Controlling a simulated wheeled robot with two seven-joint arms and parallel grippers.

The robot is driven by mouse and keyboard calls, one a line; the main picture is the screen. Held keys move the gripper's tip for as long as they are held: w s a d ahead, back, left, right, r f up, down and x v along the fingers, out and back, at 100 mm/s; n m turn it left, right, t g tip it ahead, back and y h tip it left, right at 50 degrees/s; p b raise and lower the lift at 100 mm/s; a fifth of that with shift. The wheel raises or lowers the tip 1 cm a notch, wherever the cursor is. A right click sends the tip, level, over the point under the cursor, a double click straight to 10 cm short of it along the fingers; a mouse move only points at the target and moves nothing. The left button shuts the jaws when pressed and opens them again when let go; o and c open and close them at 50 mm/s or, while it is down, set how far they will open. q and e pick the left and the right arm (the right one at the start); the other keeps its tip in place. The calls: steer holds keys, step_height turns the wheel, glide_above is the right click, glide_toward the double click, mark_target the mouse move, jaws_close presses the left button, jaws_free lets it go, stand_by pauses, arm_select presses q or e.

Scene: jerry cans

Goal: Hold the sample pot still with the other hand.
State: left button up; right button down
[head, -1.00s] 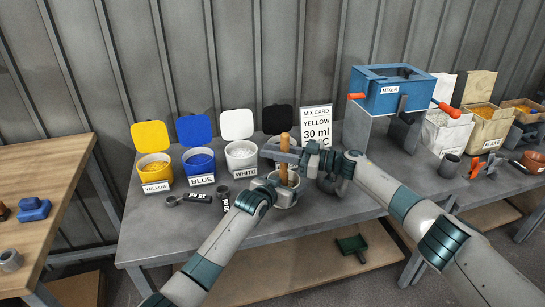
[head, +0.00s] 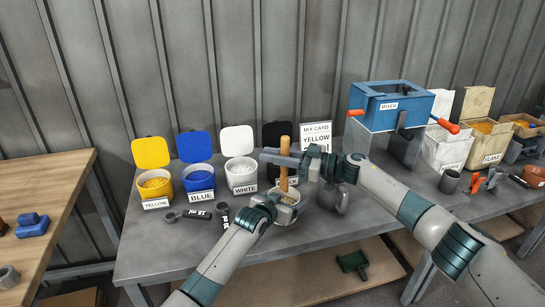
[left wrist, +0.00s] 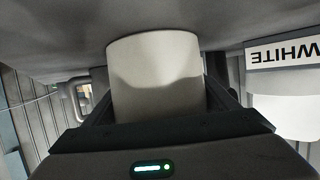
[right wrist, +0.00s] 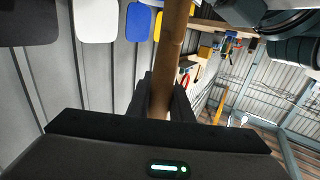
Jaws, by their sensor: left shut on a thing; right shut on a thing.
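The sample pot (head: 285,214) is a small light-grey cup on the grey table. My left gripper (head: 272,206) is shut on its side; in the left wrist view the pot (left wrist: 153,75) sits between the fingers. A wooden stick (head: 284,160) stands upright in the pot, its lower end hidden inside. My right gripper (head: 284,158) is shut on the stick above the pot; the right wrist view also shows the stick (right wrist: 168,60) between the fingers. The pot's contents are hard to make out.
Yellow (head: 155,187), blue (head: 198,180) and white (head: 241,176) pigment tubs with raised lids stand behind. A mix card (head: 316,136) stands at the back. Two dark labelled scoops (head: 196,214) lie left of the pot. The blue mixer (head: 392,104) is to the right.

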arm_select(q)
steer(key=shift+f, duration=0.3)
arm_select(e)
steer(key=shift+r, duration=2)
steer(key=shift+a, duration=0.1)
steer(key=s+a+r, duration=0.3)
steer(key=a+r, duration=0.1)
steer(key=a, duration=0.3)
steer(key=shift+s, duration=0.15)
arm_select(q)
steer(key=o, duration=1)
steer(key=shift+c, duration=0.2)
steer(key=shift+o, duration=1.2)
steer(key=shift+r, duration=0.1)
arm_select(e)
steer(key=shift+f, duration=0.1)
